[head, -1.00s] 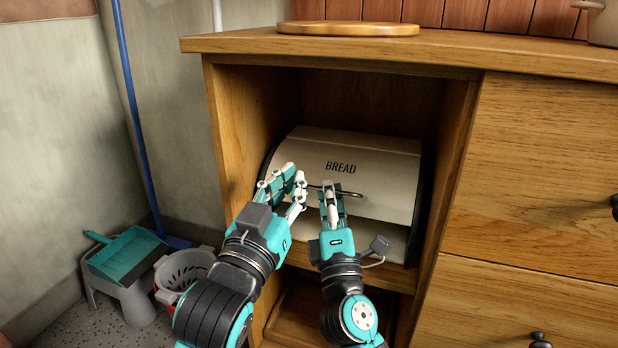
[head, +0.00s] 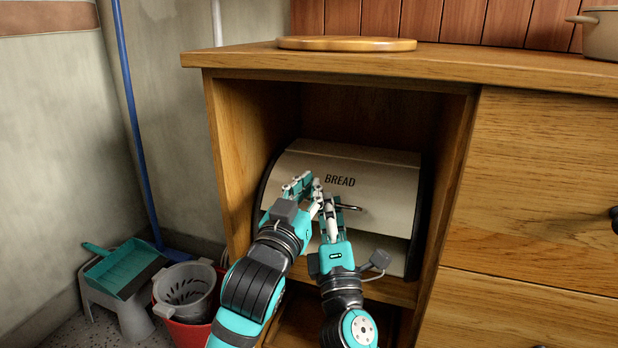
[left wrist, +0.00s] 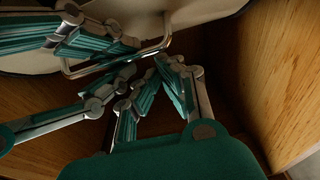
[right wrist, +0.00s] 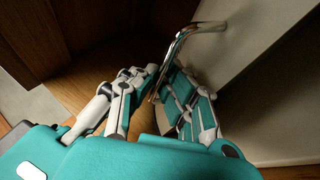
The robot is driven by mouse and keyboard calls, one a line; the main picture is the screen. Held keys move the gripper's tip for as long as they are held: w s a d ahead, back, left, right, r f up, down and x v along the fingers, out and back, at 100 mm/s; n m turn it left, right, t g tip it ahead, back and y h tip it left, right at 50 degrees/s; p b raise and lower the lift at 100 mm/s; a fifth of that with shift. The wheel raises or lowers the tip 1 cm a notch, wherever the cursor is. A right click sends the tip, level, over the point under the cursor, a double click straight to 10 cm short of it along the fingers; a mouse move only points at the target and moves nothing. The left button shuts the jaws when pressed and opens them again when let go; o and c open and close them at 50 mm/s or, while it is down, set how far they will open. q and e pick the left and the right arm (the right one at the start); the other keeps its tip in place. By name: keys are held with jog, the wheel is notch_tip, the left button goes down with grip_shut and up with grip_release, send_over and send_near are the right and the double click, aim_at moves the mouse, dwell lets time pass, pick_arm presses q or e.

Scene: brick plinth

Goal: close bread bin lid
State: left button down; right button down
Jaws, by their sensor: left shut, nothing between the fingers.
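The cream bread bin lid (head: 375,180), marked BREAD, curves over the front of the bin in an open cabinet bay. It is partly lowered, with a strip of the bin front (head: 380,250) showing below its edge. My right gripper (head: 333,204) is at the metal handle (head: 350,207), its fingers closed around the bar, which also shows in the right wrist view (right wrist: 190,35). My left gripper (head: 313,186) is shut and empty, close beside the right fingers, in front of the lid. The fingers hide the handle's left part.
The wooden cabinet (head: 232,150) walls the bin in on both sides, with a drawer front (head: 540,180) to the right. A round board (head: 346,43) and a pot (head: 602,35) stand on top. A dustpan (head: 122,268) and buckets (head: 187,290) are at lower left.

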pick_arm(q)
jog(key=shift+s+f, duration=0.1)
jog(key=shift+f, duration=0.1)
pick_arm(e)
jog(key=shift+f, duration=0.15)
